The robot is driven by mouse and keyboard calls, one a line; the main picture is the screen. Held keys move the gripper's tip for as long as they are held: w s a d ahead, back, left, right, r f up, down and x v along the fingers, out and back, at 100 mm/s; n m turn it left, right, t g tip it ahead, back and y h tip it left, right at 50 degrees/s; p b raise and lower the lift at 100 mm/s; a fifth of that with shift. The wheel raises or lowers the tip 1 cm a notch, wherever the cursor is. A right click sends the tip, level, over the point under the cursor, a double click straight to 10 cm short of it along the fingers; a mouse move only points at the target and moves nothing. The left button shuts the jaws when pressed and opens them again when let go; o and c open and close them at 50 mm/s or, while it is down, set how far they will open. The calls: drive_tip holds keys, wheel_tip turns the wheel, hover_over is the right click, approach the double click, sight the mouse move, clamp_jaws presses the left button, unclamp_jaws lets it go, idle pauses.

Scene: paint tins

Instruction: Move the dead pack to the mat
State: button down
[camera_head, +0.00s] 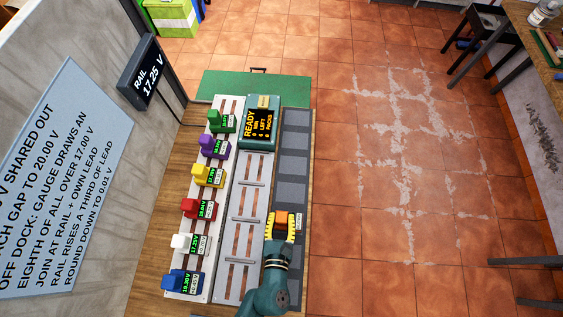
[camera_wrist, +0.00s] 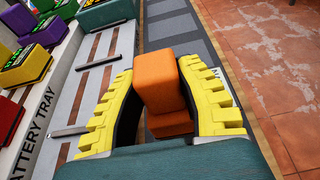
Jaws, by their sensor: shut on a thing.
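My gripper (camera_head: 281,228) has yellow ridged fingers, shut on an orange pack (camera_head: 281,217) over the right-hand column of dark grey squares. In the wrist view the orange pack (camera_wrist: 158,82) sits between both fingers; a pale label edge shows at its right. I cannot tell whether it touches the surface. A flat green mat (camera_head: 235,86) lies at the far end of the bench. Green (camera_head: 221,122), purple (camera_head: 213,146), yellow (camera_head: 209,175), red (camera_head: 198,209), white (camera_head: 184,242) and blue (camera_head: 182,282) packs stand in the left row, with lit readouts. Which pack is dead is not marked.
A teal gauge box (camera_head: 260,124) stands at the far end of the middle rail tray (camera_head: 246,190). A rail display (camera_head: 147,72) reads 17.25 V beside a rules board (camera_head: 65,175). Several dark grey squares (camera_head: 291,165) beyond my gripper are bare.

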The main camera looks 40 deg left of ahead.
sight(281, 224)
drive_tip(key=shift+f, duration=0.15)
drive_tip(key=c, duration=0.8)
unclamp_jaws()
drive_tip(key=shift+s+r+p, duration=0.15)
drive_tip(key=shift+r+p, duration=0.2)
drive_tip(key=p+v, duration=0.4)
drive_tip(key=v, duration=0.1)
drive_tip(key=shift+s+d+r, duration=0.1)
drive_tip(key=shift+d+r, duration=0.1)
drive_tip(key=shift+r, duration=0.1)
drive_tip(key=shift+s+d+p, duration=0.35)
drive_tip(key=shift+s+p, duration=0.25)
drive_tip(key=shift+p, duration=0.2)
drive_tip(key=shift+s+f, duration=0.1)
drive_tip(key=shift+s, duration=0.15)
